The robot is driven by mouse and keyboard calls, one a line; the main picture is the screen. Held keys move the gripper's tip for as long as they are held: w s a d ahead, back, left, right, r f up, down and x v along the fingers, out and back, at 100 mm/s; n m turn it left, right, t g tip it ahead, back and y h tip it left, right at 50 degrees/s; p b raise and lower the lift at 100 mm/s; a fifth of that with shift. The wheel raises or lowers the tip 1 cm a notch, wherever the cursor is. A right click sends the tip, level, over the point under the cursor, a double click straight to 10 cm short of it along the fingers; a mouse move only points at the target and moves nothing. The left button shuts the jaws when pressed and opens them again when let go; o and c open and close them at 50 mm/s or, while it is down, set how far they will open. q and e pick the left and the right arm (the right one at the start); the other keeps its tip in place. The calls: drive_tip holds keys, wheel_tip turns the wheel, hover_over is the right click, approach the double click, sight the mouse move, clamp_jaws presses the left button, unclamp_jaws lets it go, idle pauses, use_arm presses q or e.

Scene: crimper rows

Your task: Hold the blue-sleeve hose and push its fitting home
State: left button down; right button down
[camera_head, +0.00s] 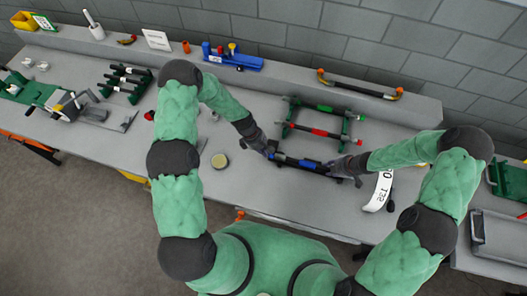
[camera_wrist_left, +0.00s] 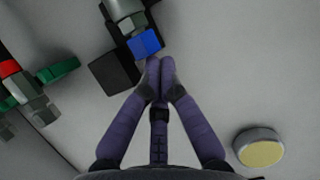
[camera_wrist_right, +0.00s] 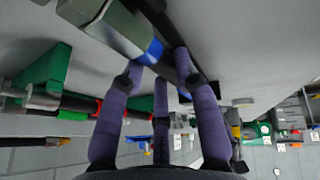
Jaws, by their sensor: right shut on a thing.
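The blue-sleeve hose (camera_head: 300,162) lies at the front of a row of hoses, level between my two grippers. My right gripper (camera_head: 345,170) is at its right end, shut on the hose; in the right wrist view a grey fitting with a blue end (camera_wrist_right: 152,52) shows by the fingertips (camera_wrist_right: 160,62). My left gripper (camera_head: 269,151) is at the hose's left end. In the left wrist view its fingertips (camera_wrist_left: 160,64) are together, close below a blue piece (camera_wrist_left: 145,42) and beside a black block (camera_wrist_left: 116,72). Whether they touch the blue piece is unclear.
A red-sleeve hose (camera_head: 311,131) and a green-sleeve hose (camera_head: 325,108) sit behind on the green rack (camera_head: 346,127). A round tin (camera_head: 219,161) stands on the bench to the left. A curved white label (camera_head: 379,191) is at the right. The bench front is clear.

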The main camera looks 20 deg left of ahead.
use_arm(q)
drive_tip(key=a, duration=0.3)
drive_tip(key=shift+a, duration=0.4)
use_arm(e)
drive_tip(key=shift+s+f, duration=0.15)
drive_tip(key=shift+s, duration=0.05)
use_arm(q)
drive_tip(key=v, duration=1)
use_arm(e)
drive_tip(key=c, duration=0.8)
unclamp_jaws()
drive_tip(key=shift+w, duration=0.1)
drive_tip(key=shift+c, duration=0.2)
drive_tip(key=shift+r, duration=0.2)
